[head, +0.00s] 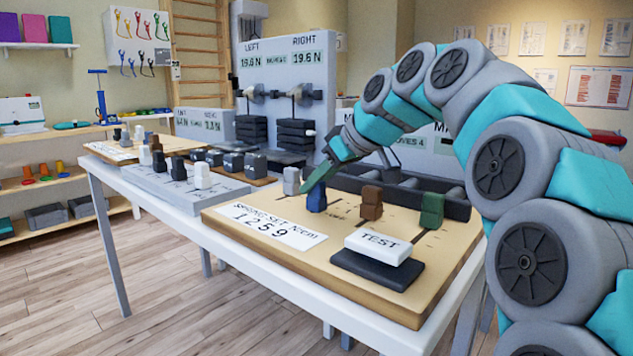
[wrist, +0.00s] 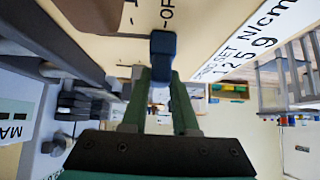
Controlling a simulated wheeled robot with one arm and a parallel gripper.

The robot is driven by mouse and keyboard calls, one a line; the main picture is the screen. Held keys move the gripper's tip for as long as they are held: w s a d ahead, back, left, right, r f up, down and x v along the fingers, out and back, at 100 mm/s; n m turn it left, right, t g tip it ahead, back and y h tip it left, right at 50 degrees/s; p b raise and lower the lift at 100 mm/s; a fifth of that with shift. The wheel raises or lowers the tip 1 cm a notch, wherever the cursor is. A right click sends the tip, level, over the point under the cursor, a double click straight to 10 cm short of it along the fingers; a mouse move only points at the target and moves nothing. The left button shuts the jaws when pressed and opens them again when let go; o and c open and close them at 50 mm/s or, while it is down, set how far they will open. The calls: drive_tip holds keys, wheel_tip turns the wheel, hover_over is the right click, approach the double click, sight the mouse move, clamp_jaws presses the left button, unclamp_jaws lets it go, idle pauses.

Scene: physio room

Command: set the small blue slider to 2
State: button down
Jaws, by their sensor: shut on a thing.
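The small blue slider (head: 317,197) stands upright on the tan board (head: 365,277), between a white slider (head: 291,181) and a brown slider (head: 371,203). My gripper (head: 314,179) reaches down to it from above, shut on its top. In the wrist view the blue slider (wrist: 163,46) shows at the tips of my green fingers (wrist: 160,74). Marks ending in "OF" are printed beside it there. I cannot read which mark the slider stands at. A white label (head: 271,226) on the board reads "SPRING SET N/cm" with 1259 below.
A green slider (head: 431,210) stands at the board's right. A white TEST block (head: 384,243) on a dark base (head: 377,268) sits near the front edge. A dark tray (head: 400,188) lies behind the sliders. A grey panel (head: 180,183) with more sliders is to the left.

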idle(0.7)
drive_tip(key=p, duration=0.1)
hover_over(340, 200)
drive_tip(key=shift+a, duration=0.1)
idle(0.3)
drive_tip(key=c, duration=0.7)
unclamp_jaws()
drive_tip(key=shift+w, duration=0.1)
drive_tip(key=v, duration=0.8)
drive_tip(key=shift+f, duration=0.1)
